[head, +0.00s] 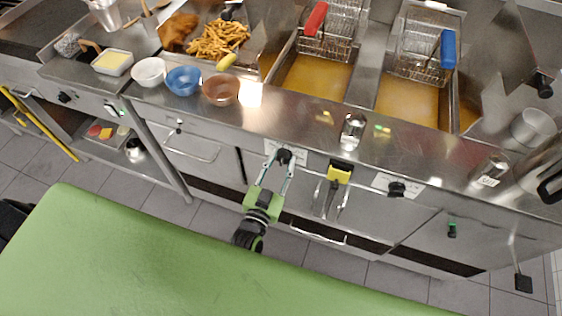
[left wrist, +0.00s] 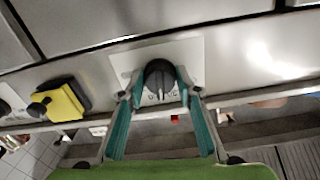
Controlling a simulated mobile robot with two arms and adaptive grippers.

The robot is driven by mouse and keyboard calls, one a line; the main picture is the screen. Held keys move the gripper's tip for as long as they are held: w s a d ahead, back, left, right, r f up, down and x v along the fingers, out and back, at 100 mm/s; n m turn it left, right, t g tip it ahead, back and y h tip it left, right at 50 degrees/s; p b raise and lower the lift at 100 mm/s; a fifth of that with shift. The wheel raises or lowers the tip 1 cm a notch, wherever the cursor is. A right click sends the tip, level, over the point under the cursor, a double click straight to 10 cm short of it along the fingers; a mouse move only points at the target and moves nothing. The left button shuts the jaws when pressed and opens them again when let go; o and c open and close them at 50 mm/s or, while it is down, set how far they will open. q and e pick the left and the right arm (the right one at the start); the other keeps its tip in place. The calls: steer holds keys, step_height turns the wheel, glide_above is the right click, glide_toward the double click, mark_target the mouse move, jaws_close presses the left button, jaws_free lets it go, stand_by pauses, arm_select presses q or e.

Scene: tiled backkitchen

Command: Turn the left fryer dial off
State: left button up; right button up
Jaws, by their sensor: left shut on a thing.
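The left fryer dial (head: 284,154) is a black round knob on a pale plate on the steel front, below the left fryer vat (head: 312,82). My left gripper (head: 282,163) is shut on this dial, one finger on each side. In the left wrist view the dial (left wrist: 159,76) sits between the teal fingers of my left gripper (left wrist: 160,90). A pale line on the knob points to the bottom of that picture. The plate's markings are too small to read. The right fryer dial (head: 397,188) is clear of the gripper. My right gripper is not in view.
A long handle (head: 318,235) lies below. A shaker (head: 352,131) and bowls (head: 221,90) stand on the counter above. Fry baskets (head: 330,32) hang behind.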

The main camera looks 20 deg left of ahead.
arm_select(q)
steer(key=n, duration=0.3)
steer(key=shift+n, duration=0.3)
steer(key=n, duration=0.3)
steer(key=shift+d+n+b, duration=0.1)
steer(key=shift+n+b, duration=0.3)
steer(key=n+b, duration=0.1)
steer(key=n, duration=0.4)
steer(key=shift+n, duration=0.4)
steer(key=o, duration=1.1)
steer(key=s, duration=1.2)
steer(key=shift+a, duration=0.2)
